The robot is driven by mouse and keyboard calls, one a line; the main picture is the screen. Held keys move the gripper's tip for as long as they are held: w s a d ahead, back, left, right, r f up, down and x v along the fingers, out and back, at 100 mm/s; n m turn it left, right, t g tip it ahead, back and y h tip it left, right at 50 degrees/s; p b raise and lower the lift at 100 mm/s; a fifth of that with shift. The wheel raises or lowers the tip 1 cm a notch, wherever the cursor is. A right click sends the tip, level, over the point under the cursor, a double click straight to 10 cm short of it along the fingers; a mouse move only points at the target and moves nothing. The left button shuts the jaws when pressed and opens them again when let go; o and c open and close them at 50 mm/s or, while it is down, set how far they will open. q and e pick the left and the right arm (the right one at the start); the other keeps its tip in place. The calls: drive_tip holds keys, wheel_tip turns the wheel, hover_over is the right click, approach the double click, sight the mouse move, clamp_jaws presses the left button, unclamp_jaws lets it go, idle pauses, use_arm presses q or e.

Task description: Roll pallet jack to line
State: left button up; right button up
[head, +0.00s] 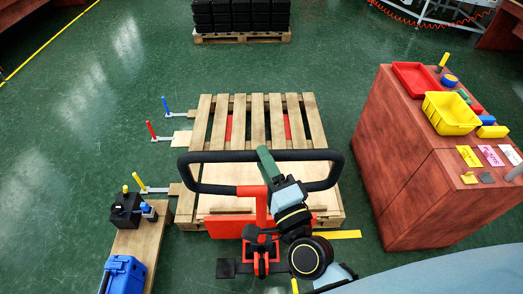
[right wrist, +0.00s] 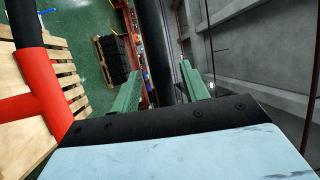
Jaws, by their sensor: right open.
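The red pallet jack (head: 228,224) stands in front of me with a black loop handle (head: 190,175). Its body is at the near end of a wooden pallet (head: 238,130), with red parts showing between the slats. My right gripper (head: 265,163) reaches over the handle's far bar. In the right wrist view, my right gripper (right wrist: 162,82) has its green fingers apart, with the black handle bar (right wrist: 152,40) between them and gaps beside it. The jack's red post (right wrist: 38,85) is at the left there. My left gripper is not in view.
A red-brown cabinet (head: 400,165) with bins stands close on the right. A wooden board (head: 138,245) with blue and black fixtures is at the lower left. Another pallet (head: 243,38) carries black crates at the back. Green floor between them is clear.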

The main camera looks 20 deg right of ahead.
drive_tip(key=shift+x, duration=1.05)
clamp_jaws()
